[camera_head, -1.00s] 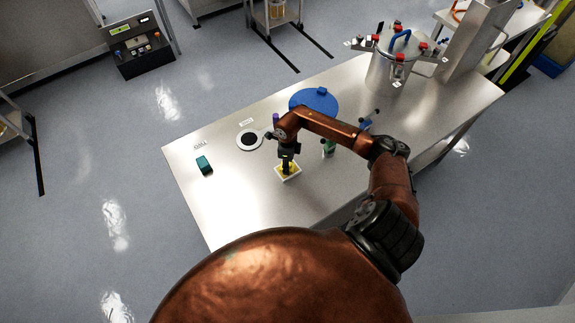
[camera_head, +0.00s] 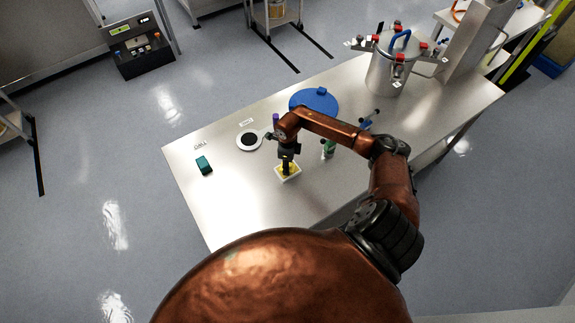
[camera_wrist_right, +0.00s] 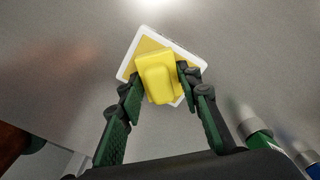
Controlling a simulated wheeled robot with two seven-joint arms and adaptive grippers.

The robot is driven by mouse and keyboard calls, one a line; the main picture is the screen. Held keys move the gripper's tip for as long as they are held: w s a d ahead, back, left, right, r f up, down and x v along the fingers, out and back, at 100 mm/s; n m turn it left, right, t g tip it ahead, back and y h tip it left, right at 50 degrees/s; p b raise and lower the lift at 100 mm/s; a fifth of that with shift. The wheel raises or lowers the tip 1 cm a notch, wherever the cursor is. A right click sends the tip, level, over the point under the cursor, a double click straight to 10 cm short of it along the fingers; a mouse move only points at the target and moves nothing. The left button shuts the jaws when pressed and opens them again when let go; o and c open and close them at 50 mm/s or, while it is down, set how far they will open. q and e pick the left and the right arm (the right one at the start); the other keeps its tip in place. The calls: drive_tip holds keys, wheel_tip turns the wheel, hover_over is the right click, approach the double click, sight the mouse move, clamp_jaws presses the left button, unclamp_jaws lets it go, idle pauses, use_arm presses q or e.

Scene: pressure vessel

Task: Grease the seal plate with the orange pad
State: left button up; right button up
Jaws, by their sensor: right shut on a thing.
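My right gripper (camera_head: 287,170) points down over the front middle of the table and is shut on a yellow block-shaped pad (camera_wrist_right: 155,75). The pad is over a small square dish with a white rim (camera_wrist_right: 128,66); I cannot tell whether it touches the dish. No clearly orange pad shows; the held one looks yellow. A round white plate with a black centre (camera_head: 249,140) lies to the left of the gripper. A blue disc with a small knob (camera_head: 314,101) lies behind it. I cannot tell for certain which is the seal plate. My left gripper is out of view.
A teal block (camera_head: 204,165) lies at the table's left. A green-and-white tube (camera_head: 328,148) stands close to the right of the gripper, with a blue item (camera_head: 366,123) beyond. A metal vessel (camera_head: 390,75) stands at the back right. The table's front left is clear.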

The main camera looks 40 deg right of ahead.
drive_tip(key=shift+r+p, duration=1.85)
drive_tip(key=shift+r, duration=1.6)
drive_tip(key=shift+w, duration=0.1)
